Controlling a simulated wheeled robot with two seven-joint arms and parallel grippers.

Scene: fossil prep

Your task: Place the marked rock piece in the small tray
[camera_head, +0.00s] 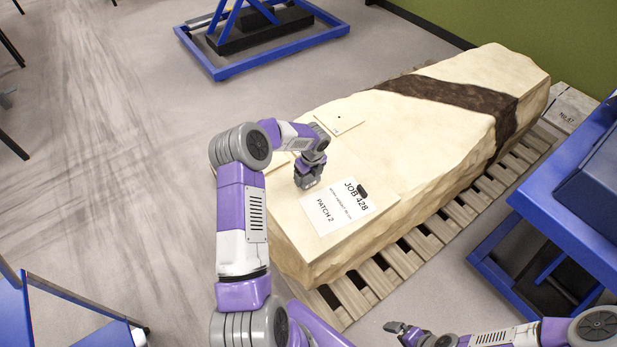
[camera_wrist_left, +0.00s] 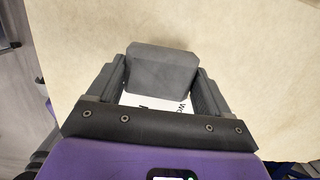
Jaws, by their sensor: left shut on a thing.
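My left gripper (camera_head: 308,184) is over the near part of the big cream block's top (camera_head: 395,150), just left of a white paper. It is shut on a dark grey flat-faced block (camera_wrist_left: 160,72), which sits between the two fingers (camera_wrist_left: 162,88) in the left wrist view. I cannot see a mark on the grey block. A thin cream slab (camera_head: 341,124) with a small dark spot lies on the block beyond the gripper. My right gripper (camera_head: 396,327) is low in front of the pallet; its jaws are too small to read. I cannot make out a small tray.
The white paper (camera_head: 338,207) reads "JOB 428" and "PATCH 2", with a small black object (camera_head: 361,191) on it. A dark band (camera_head: 455,95) crosses the block. The block rests on a wooden pallet (camera_head: 425,243). A blue frame stand (camera_head: 560,205) is at the right.

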